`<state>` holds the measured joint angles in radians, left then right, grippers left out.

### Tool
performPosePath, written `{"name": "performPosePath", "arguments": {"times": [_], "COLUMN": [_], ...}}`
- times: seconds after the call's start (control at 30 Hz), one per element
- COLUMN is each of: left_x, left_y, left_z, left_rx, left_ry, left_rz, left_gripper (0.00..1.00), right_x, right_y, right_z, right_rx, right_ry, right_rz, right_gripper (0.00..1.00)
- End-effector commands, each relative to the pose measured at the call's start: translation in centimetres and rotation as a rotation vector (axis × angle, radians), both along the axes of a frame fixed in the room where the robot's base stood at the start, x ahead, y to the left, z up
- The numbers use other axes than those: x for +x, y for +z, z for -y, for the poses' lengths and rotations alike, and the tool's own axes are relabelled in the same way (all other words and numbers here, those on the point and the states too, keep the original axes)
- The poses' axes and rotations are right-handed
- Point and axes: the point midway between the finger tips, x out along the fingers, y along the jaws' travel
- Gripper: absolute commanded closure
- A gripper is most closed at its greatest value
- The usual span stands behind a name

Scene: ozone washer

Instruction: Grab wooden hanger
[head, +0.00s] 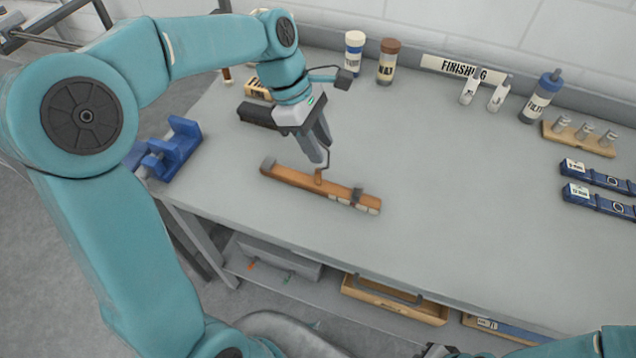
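My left gripper (321,154) points down at the hook, above the middle of the bar. Its two fingers are close together, with the fingertips at the hook. I cannot tell whether they are shut on it. A dark part of my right gripper (436,350) shows at the bottom edge, far from the hanger. Its fingers are not clear.
A blue holder (175,150) stands at the bench's left edge. Bottles, including a brown-capped one (388,62), stand along the back by the FINISHING sign (463,69). Blue strips (598,200) lie at the right. A wooden tray (395,299) is on the shelf below. The bench middle is clear.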

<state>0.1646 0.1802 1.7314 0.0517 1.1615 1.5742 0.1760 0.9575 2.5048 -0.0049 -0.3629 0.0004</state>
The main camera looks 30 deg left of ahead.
Motion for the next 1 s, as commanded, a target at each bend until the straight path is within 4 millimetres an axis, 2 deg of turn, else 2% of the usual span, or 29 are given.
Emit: {"name": "performPosePath", "arguments": {"times": [0.13,0.37,0.4,0.47,0.5,1.0], "left_x": [0.1,0.1,0.1,0.1,0.1,0.1], "left_y": [-1.7,-1.9,-1.9,-1.9,-1.9,-1.9], "left_z": [0.7,0.8,0.8,0.8,0.8,0.8], "left_rx": [0.000,0.000,0.000,0.000,0.000,0.000], "left_ry": [-0.001,-0.001,-0.001,-0.001,-0.001,-0.001], "left_rz": [-0.002,0.001,0.001,0.001,0.001,0.000], "left_gripper": [0.64,0.64,0.67,0.87,1.00,1.00], "right_x": [0.0,0.0,0.0,0.0,0.0,0.0], "right_y": [0.0,0.0,0.0,0.0,0.0,0.0], "right_z": [0.0,0.0,0.0,0.0,0.0,0.0], "right_rx": [0.000,0.000,0.000,0.000,0.000,0.000], "right_ry": [0.000,0.000,0.000,0.000,0.000,0.000], "right_rz": [0.000,0.000,0.000,0.000,0.000,0.000], "right_gripper": [1.00,1.00,1.00,1.00,1.00,1.00]}}
